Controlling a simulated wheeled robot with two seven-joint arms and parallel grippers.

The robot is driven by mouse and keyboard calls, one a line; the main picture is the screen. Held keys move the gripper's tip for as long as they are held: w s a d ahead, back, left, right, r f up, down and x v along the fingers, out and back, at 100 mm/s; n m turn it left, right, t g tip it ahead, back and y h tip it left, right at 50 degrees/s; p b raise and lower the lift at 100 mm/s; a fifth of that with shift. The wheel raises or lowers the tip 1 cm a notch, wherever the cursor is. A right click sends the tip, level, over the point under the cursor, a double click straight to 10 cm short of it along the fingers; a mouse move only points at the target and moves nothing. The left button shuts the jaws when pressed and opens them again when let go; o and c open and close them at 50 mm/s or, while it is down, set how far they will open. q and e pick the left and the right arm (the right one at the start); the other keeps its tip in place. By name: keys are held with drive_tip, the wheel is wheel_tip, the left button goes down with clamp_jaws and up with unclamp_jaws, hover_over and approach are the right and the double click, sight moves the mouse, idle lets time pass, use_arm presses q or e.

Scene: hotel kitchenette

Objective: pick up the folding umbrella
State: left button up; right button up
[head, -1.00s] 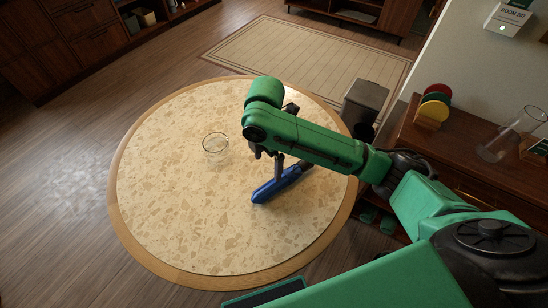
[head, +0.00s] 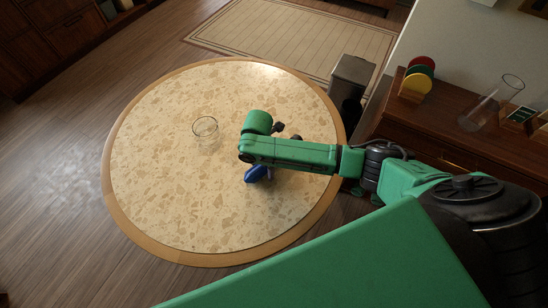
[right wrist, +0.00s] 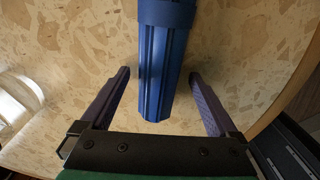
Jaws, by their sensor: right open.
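The folding umbrella is blue and lies on the round table (head: 160,200). In the head view only one end of the umbrella (head: 257,174) shows below my right forearm; the rest is hidden. In the right wrist view the umbrella (right wrist: 163,65) runs from the top edge down between the two fingers of my right gripper (right wrist: 160,85). The fingers are open, one on each side of it, with a gap on both sides. I cannot tell the height of the fingers over the tabletop. My left gripper is not in view.
A clear glass (head: 205,128) stands on the table left of my right arm. A wooden sideboard (head: 440,130) at the right holds coloured discs in a rack (head: 416,82) and a glass vessel (head: 490,102). A dark bin (head: 352,80) stands behind the table.

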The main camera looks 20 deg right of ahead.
drive_tip(key=shift+w, duration=0.1)
clamp_jaws()
